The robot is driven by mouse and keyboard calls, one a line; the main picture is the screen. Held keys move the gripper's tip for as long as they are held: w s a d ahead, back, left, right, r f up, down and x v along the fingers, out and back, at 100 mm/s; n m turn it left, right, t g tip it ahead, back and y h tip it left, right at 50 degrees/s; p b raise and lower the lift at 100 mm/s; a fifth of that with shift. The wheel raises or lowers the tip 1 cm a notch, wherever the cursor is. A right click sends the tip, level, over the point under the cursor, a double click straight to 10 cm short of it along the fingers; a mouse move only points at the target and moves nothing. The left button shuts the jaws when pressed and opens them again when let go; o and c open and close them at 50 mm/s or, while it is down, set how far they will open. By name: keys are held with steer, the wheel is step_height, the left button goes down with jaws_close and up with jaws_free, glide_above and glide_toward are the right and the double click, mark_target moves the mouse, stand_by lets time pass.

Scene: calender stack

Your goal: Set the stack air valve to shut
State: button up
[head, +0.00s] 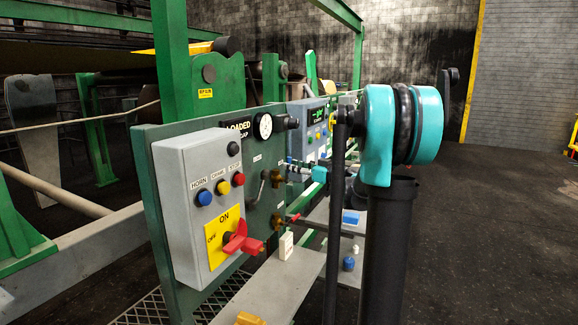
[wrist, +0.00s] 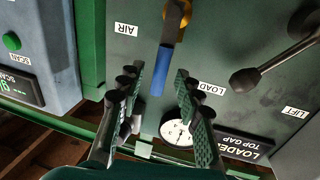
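My gripper (wrist: 160,84) is open, with one dark ribbed finger on each side of the handle's free end. There are gaps on both sides, and I cannot tell the depth between fingers and handle. The blue handle is not clear there.
A black-knobbed lever (wrist: 244,80) is right of the valve in the wrist view. A dial gauge (wrist: 177,133) lies below. A grey control box (head: 202,205) with a red switch projects from the panel (head: 146,190).

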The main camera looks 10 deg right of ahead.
steer(key=shift+x, duration=1.3)
steer(key=shift+c, duration=0.4)
jaws_close()
